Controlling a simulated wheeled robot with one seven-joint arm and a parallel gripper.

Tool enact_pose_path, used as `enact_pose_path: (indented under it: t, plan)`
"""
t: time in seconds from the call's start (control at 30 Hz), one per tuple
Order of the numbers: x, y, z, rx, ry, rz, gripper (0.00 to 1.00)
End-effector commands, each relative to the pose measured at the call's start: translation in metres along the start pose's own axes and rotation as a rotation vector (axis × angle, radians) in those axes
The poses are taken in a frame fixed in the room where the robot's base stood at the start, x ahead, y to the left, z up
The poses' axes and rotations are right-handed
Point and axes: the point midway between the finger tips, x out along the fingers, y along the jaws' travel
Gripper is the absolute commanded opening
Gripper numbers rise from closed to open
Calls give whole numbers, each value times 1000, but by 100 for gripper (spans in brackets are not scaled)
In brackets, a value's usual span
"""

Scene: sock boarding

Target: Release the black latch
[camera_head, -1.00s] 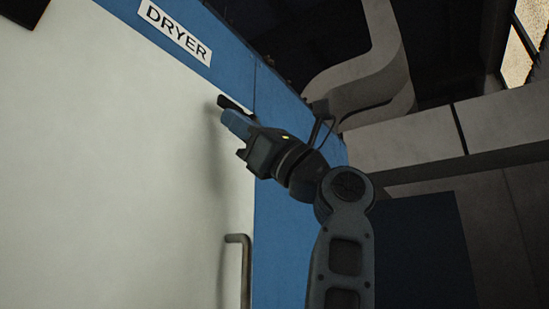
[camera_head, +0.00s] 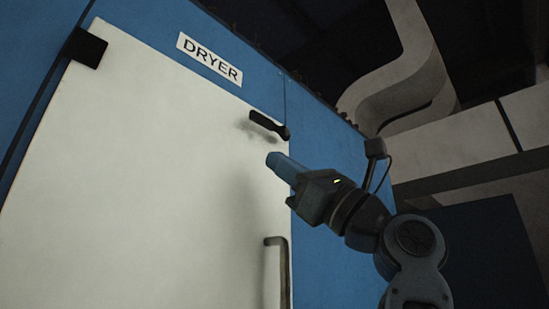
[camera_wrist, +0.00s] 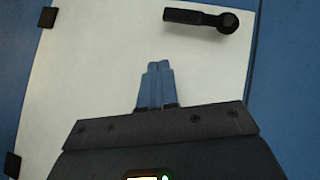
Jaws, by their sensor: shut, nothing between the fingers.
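The black latch (camera_head: 268,124) is a short bar with a round pivot at its right end, near the upper right edge of the white dryer door (camera_head: 130,170). The latch also shows at the top of the wrist view (camera_wrist: 200,19), beyond my fingertips. My gripper (camera_head: 274,160) has blue fingers closed together and empty. It is below the latch in the head view, apart from it. In the wrist view the fingers (camera_wrist: 157,65) point at the white door.
A grey bar handle (camera_head: 285,270) stands on the door's lower right. A black hinge (camera_head: 87,48) is at the upper left corner. The blue dryer frame (camera_head: 325,140) surrounds the door, with a DRYER sign (camera_head: 209,59) above. A large pale duct (camera_head: 400,70) is at right.

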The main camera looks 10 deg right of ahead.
Motion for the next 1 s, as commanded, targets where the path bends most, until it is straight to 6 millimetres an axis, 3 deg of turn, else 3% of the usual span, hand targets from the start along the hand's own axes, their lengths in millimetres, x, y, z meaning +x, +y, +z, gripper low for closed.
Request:
enact_pose_path:
  t: [0.1, 0.33, 1.0]
  plan:
    - [-23, 6, -2, -1, 1, -1, 0]
    - [-48, 12, 1, 0, 0, 0, 0]
    - [-52, 13, 2, 1, 1, 0, 0]
